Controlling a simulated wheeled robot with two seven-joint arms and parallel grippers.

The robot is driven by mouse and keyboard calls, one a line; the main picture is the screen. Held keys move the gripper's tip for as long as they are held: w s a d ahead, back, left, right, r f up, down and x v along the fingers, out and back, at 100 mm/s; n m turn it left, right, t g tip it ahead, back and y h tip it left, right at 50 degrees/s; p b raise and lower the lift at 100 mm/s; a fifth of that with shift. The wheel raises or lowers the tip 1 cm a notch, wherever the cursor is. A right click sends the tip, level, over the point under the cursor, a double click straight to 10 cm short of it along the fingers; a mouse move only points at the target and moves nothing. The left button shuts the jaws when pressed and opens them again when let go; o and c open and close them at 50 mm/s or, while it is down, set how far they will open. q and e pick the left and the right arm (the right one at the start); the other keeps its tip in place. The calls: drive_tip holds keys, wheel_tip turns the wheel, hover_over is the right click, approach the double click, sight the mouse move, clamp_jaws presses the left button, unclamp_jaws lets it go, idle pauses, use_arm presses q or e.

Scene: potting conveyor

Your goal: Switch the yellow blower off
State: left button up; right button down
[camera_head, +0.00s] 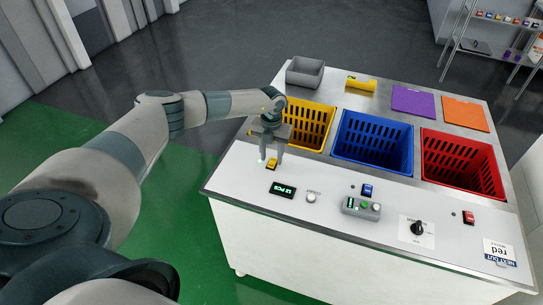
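A small yellow switch (272,164) sits on the white panel of the workstation, in front of the yellow crate (308,124). My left gripper (271,156) points down just above and behind this switch. Its two fingers are apart, and nothing shows held between them. I cannot tell whether a fingertip touches the switch. A small pale, greenish spot shows beside the left fingertip, left of the switch. The switch's rocker position is too small to read. My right gripper is not in view.
A blue switch (367,190) and a red switch (468,217) sit further right on the panel. A lit display (283,190), a button box (361,207) and a black knob (418,228) are nearby. Blue (372,156) and red (480,190) crates stand behind.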

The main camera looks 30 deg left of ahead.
use_arm(q)
drive_tip(key=shift+f, duration=1.05)
drive_tip(key=shift+c, duration=0.6)
clamp_jaws()
drive_tip(key=shift+f, duration=0.1)
drive_tip(key=g+b, duration=0.2)
drive_tip(key=b, duration=0.4)
drive_tip(key=w+g+b, duration=0.1)
drive_tip(key=b, duration=0.6)
drive_tip(key=shift+a+g+h, duration=0.15)
drive_tip(key=shift+g+h, duration=0.25)
drive_tip(key=shift+w+b, duration=0.1)
drive_tip(key=shift+b, duration=0.45)
drive_tip(key=shift+r, duration=0.25)
